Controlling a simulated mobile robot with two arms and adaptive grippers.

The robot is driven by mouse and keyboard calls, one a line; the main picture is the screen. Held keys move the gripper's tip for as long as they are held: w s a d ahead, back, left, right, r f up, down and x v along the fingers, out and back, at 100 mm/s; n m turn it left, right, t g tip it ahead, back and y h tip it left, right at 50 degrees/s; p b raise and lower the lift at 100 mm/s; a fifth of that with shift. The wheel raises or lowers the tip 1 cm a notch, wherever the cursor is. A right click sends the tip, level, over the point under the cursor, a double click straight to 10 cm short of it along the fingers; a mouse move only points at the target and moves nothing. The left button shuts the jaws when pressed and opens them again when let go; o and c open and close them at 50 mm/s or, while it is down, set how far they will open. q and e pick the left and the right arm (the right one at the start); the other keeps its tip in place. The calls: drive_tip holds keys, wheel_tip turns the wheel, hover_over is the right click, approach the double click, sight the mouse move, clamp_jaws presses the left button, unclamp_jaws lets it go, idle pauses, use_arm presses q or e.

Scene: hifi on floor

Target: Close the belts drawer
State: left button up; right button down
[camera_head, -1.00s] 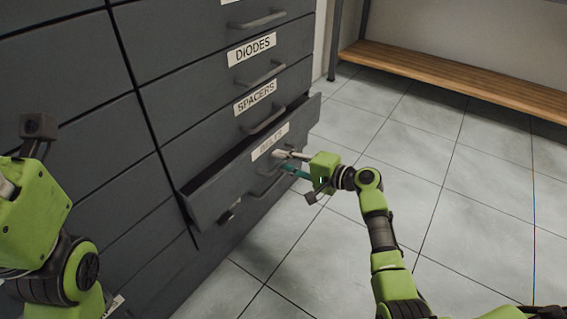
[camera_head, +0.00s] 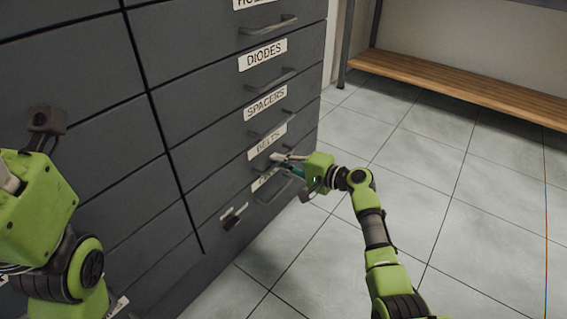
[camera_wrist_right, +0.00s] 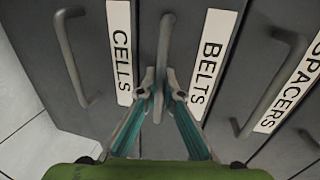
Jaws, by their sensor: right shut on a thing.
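The belts drawer (camera_head: 230,165), dark grey with a white BELTS label, is in the right column of the cabinet in the head view. Its front looks flush with the fronts around it, with no opening visible above it. My right gripper (camera_head: 283,164) is at its handle. In the right wrist view, my right gripper (camera_wrist_right: 160,92) has its teal-padded fingers shut on the drawer's handle (camera_wrist_right: 165,45), between the CELLS and BELTS labels. My left arm is at the left edge of the head view; its fingertips are not clearly visible.
The spacers drawer (camera_head: 220,128) is above and the cells drawer (camera_wrist_right: 95,20) below, both with bar handles. A small dark fitting (camera_head: 233,216) sits low on the cabinet. A wooden bench shelf (camera_head: 450,80) stands at the back right. The tiled floor (camera_head: 420,180) is clear.

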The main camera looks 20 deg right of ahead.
drive_tip(key=c, duration=2.4)
unclamp_jaws()
drive_tip(key=shift+w+r, duration=0.1)
drive_tip(key=shift+c, duration=0.2)
drive_tip(key=shift+o, duration=1.3)
drive_tip(key=shift+w+a, duration=0.1)
drive_tip(key=shift+a, duration=0.05)
drive_tip(key=v, duration=1.2)
